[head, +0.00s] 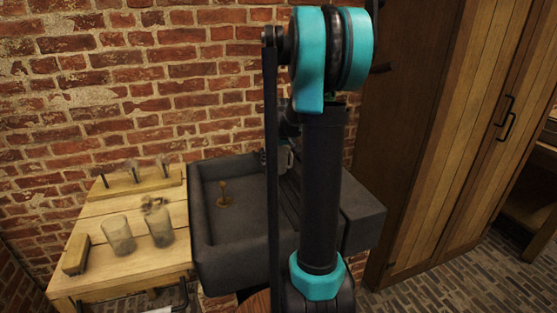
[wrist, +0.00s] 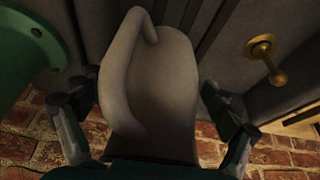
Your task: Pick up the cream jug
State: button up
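The cream jug (wrist: 168,85) fills the middle of the wrist view, pale and smooth, with its curved handle (wrist: 143,24) toward the upper left. My gripper (wrist: 148,88) is open, with one finger on each side of the jug. The left finger is close to the jug's side, and the right finger is close to its other edge. I cannot tell whether either finger touches it. In the head view my arm hides most of the area around the jug, and I cannot make the jug out clearly there.
A green object (wrist: 24,52) with small holes stands just left of the jug. A dark stone sink (head: 240,240) with a brass fitting (head: 224,195) lies left of my arm. A wooden table (head: 140,265) holds glass jars (head: 118,235). A brick wall (head: 130,90) is behind.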

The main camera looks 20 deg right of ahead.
jog(key=c, duration=1.7)
jog(key=shift+r, duration=0.25)
jog(key=shift+r, duration=0.4)
jog(key=shift+s+r, duration=0.15)
jog(key=shift+s, duration=0.05)
jog(key=s, duration=1.4)
jog(key=s+d, duration=0.1)
jog(key=s, duration=1.4)
jog(key=s+d, duration=0.1)
jog(key=s, duration=1.4)
jog(key=shift+s, duration=0.1)
